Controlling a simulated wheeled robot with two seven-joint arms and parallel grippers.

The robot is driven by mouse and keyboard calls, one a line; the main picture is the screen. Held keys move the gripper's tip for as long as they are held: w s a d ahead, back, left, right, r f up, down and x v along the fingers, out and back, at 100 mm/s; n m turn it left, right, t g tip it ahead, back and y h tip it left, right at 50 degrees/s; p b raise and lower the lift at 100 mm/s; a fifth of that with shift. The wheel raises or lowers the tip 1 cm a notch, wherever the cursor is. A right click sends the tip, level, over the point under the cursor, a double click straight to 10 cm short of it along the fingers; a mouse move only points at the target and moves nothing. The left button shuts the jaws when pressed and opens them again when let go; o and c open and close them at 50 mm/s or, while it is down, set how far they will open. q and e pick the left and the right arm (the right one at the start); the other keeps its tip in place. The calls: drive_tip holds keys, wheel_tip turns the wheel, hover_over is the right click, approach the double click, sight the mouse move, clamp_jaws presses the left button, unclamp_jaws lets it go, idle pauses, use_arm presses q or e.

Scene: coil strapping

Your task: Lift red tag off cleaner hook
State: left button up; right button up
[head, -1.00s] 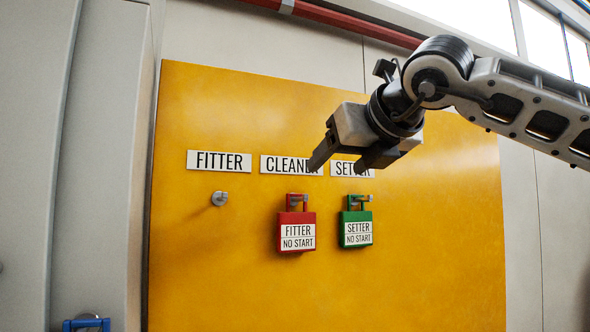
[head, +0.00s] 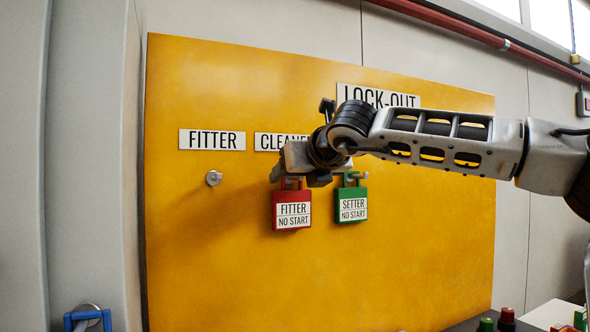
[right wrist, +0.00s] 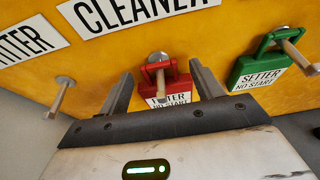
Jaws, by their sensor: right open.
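The red tag (head: 292,214), marked FITTER NO START, hangs by its shackle on the hook below the CLEANER label (head: 281,142). It also shows in the right wrist view (right wrist: 178,84), with the cleaner hook (right wrist: 158,64) through its shackle. My right gripper (head: 297,178) is at the top of the red tag in the head view. In the right wrist view its open fingers (right wrist: 160,78) stand one on each side of the tag, with gaps. The gripper hides the hook in the head view. My left gripper is not in view.
A green SETTER tag (head: 351,206) hangs close by on the right. The FITTER hook (head: 213,178) on the left is bare. All are on a yellow board (head: 220,270). A blue item (head: 88,318) shows at lower left, and a table with small coloured items (head: 507,318) at lower right.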

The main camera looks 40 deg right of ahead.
drive_tip(key=shift+w+d+f, duration=0.15)
drive_tip(key=shift+w, duration=0.35)
drive_tip(key=c, duration=1.4)
drive_tip(key=shift+r, duration=0.3)
drive_tip(key=shift+r, duration=0.3)
drive_tip(key=shift+s, duration=0.15)
